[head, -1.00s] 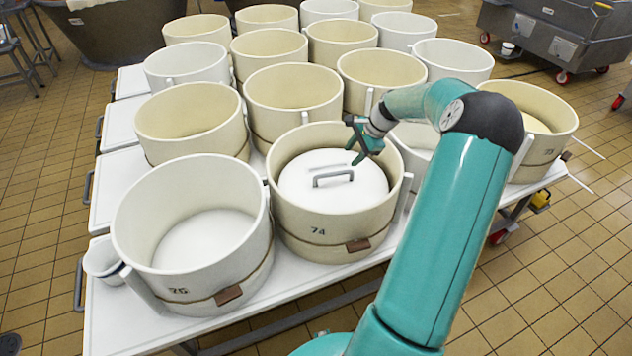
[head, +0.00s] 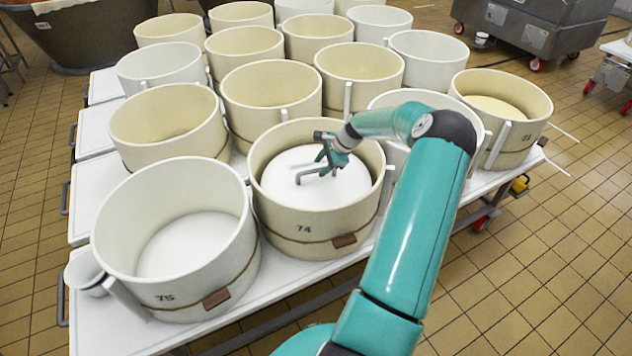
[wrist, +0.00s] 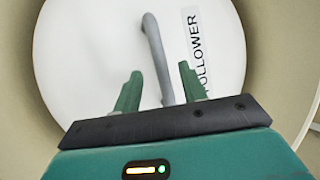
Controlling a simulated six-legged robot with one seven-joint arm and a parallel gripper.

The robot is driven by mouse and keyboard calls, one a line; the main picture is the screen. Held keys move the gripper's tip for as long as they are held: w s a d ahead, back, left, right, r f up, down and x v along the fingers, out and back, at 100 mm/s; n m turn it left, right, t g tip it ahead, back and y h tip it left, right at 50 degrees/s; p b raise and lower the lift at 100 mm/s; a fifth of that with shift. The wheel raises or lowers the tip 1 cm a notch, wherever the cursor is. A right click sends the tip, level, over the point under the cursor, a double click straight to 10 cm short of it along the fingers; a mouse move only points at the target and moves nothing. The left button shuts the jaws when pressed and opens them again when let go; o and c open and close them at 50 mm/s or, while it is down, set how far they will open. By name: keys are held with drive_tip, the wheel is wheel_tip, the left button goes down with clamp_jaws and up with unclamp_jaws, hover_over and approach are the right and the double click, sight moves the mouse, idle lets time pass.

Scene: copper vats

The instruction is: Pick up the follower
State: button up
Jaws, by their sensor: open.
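The follower (head: 300,183) is a white round lid with a grey bar handle (head: 312,174), lying inside the cream mould marked 74 (head: 304,235). In the wrist view the follower (wrist: 85,50) shows its printed label, and its handle (wrist: 157,55) runs down between my fingers. My gripper (head: 333,160) is above the follower at its handle, with the fingers pointing down. In the wrist view my gripper (wrist: 160,88) is open, one finger on each side of the handle. I cannot tell whether either finger touches it.
An empty white mould marked 75 (head: 180,245) stands to the left, and several more cream and white moulds crowd behind. A cream mould marked 71 (head: 515,140) stands to the right. A small white cup (head: 85,270) sits at the white table's left edge.

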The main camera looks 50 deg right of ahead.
sight(317, 169)
drive_tip(key=x, duration=0.4)
drive_tip(key=shift+w+f, duration=0.15)
drive_tip(key=shift+f, duration=0.1)
clamp_jaws()
idle(1.0)
drive_tip(key=shift+r, duration=0.15)
